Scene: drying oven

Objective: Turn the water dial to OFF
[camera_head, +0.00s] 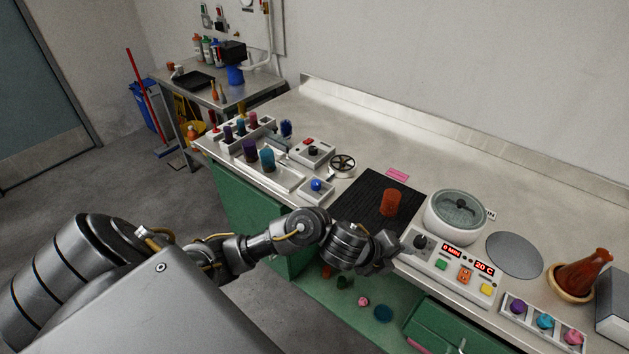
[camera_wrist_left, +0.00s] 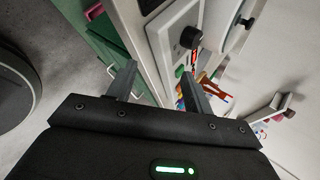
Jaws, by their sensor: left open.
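A white control panel (camera_head: 450,262) stands at the front edge of the counter. A black dial (camera_head: 420,241) sits at its left end, beside red displays reading about 0 MIN and 20 C. I cannot read any OFF mark or tell whether this is the water dial. My left gripper (camera_head: 394,253) is open and empty just left of the panel, apart from the dial. In the left wrist view, the black dial (camera_wrist_left: 190,37) lies beyond the spread fingers of the gripper (camera_wrist_left: 160,88), up and to the right. My right gripper is not in view.
A white round pot (camera_head: 457,215) stands behind the panel. An orange cup (camera_head: 390,202) stands on a black mat (camera_head: 365,192). A blue knob (camera_head: 317,185) and a handwheel (camera_head: 341,163) are further left. A green shelf (camera_head: 320,285) lies below the counter edge.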

